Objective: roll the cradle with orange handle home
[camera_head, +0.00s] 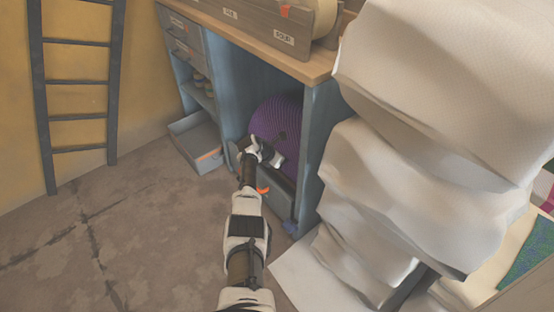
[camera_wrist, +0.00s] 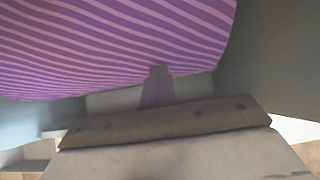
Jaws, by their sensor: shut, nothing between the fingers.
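My gripper (camera_head: 279,138) is shut and empty in front of the purple thing, above the orange handle. I cannot tell whether it touches. My arm hides part of the cradle's left side.
The blue bench (camera_head: 313,150) has a wooden top and side posts around the bay. Tall white stacks (camera_head: 375,190) crowd the right. The floor at left is clear, up to a ladder (camera_head: 80,83).

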